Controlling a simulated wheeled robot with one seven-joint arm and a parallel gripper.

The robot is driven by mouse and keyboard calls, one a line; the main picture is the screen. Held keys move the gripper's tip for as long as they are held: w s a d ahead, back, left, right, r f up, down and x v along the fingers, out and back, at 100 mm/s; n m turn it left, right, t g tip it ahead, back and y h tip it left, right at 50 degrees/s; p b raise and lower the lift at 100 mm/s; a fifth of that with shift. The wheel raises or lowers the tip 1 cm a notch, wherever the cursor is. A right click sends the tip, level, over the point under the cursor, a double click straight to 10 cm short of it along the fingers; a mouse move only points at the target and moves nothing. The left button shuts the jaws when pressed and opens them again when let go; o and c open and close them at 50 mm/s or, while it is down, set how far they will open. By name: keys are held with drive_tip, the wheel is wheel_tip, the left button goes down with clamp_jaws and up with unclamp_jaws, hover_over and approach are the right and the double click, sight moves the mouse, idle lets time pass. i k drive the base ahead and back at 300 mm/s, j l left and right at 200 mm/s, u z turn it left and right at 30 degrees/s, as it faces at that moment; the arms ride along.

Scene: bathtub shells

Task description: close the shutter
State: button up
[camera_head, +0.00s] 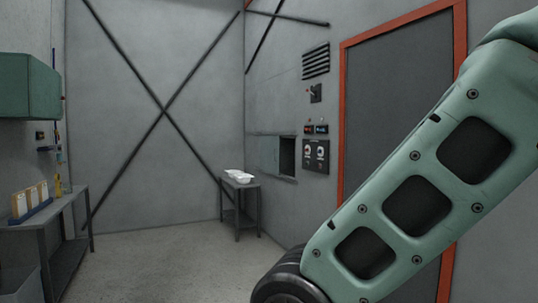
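What looks like the shutter (265,155) is a flat grey panel low on the right-hand wall, near the far corner. A dark opening (287,156) shows just to the right of this panel, so the hatch stands at least partly open. How the panel slides or hinges is too small to tell. My green arm fills the right side of the picture, well nearer than the shutter. My gripper is out of view.
A small grey table (240,188) with white shells (238,176) stands below the hatch. A control panel (316,155) and a red-framed door (400,100) are to its right. A workbench (50,215) lines the left wall. The floor (165,265) between is clear.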

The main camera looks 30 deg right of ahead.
sight(270, 143)
drive_tip(key=i+z, duration=0.1)
drive_tip(key=z, duration=0.4)
drive_tip(key=i+j, duration=0.1)
drive_tip(key=i, duration=7.55)
drive_tip(key=i+z, duration=0.15)
drive_tip(key=i, duration=0.35)
